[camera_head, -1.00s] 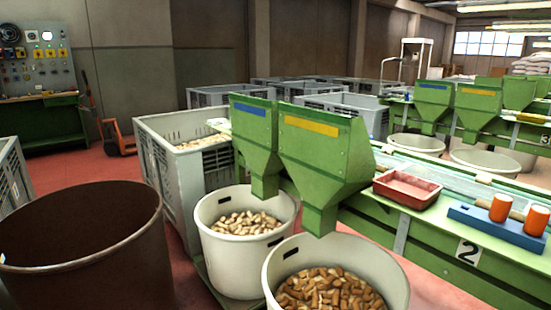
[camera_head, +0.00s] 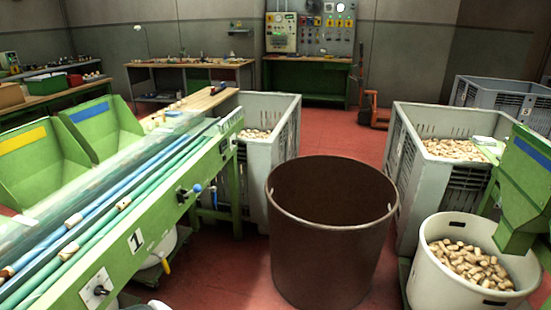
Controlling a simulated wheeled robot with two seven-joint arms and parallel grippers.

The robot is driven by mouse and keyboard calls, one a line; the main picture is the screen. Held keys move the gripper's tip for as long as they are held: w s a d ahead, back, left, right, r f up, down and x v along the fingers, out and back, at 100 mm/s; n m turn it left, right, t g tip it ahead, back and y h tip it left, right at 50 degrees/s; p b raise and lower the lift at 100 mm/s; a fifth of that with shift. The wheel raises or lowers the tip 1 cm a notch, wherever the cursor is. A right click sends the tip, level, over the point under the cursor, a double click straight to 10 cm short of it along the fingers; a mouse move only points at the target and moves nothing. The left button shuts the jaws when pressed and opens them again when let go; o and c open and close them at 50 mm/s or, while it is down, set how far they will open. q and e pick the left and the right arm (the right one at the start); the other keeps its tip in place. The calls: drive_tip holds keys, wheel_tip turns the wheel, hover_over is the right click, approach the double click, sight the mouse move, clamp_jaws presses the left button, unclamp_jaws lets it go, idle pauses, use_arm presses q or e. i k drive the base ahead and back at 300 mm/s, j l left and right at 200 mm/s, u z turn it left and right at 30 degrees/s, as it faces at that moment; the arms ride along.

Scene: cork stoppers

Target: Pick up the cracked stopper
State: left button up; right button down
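Several cork stoppers lie on the green sorting line (camera_head: 172,207) at the left, spaced along its blue and green rollers; one cork (camera_head: 124,203) sits near the middle. More corks (camera_head: 468,265) fill the white tub (camera_head: 430,240) at the right. They are too small here to tell whether any is cracked. Neither of my grippers shows in this view.
A large brown bin (camera_head: 330,235) stands on the red floor in the centre. Grey crates (camera_head: 262,170) and (camera_head: 400,150) flank it, both holding corks. Workbenches (camera_head: 190,66) and a control panel (camera_head: 325,35) line the back wall. Red floor is open between the crates.

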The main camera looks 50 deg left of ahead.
sight(68, 251)
drive_tip(key=u, duration=3.15)
